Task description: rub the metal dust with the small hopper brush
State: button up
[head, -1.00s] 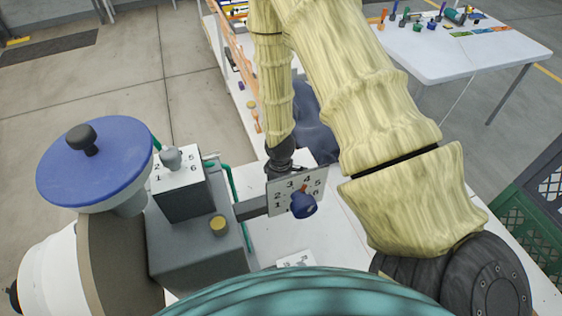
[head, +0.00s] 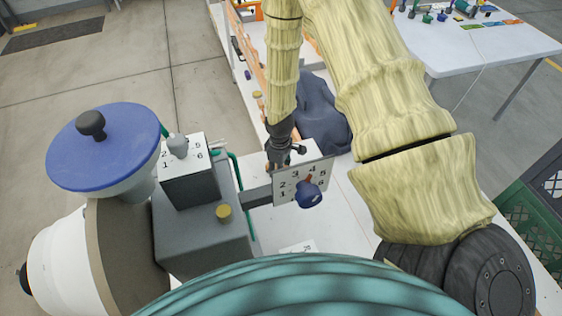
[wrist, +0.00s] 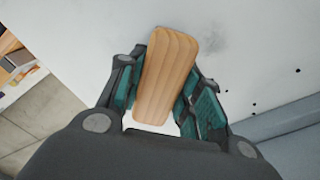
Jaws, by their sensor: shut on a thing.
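The small hopper brush (wrist: 165,75) shows in the wrist view as a pale wooden body, tilted slightly, between the two teal-padded fingers. My gripper (wrist: 160,95) is shut on it. Its bristles are hidden beneath the wood. A faint grey smudge that looks like the metal dust (wrist: 212,38) lies on the white surface just right of the brush's far end. A few small dark specks (wrist: 252,103) lie farther right. In the head view my gripper (head: 280,158) is low behind the numbered plate, which hides the brush and dust.
The press with its blue-lidded hopper (head: 120,140) stands at left. Its numbered plate (head: 290,188) with a blue knob (head: 309,194) juts close to my gripper. A dark blue cloth-like heap (head: 322,112) lies behind. A white table (head: 480,50) stands back right; a green crate (head: 535,225) is at right.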

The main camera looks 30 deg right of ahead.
jog(key=shift+w+d, duration=0.2)
jog(key=shift+w, duration=0.6)
jog(key=shift+w+d, duration=0.25)
jog(key=shift+w, duration=0.6)
jog(key=shift+w+d, duration=0.2)
jog(key=shift+w, duration=0.6)
jog(key=shift+r+p, duration=0.3)
jog(key=shift+r, duration=2.65)
jog(key=shift+r, duration=1.5)
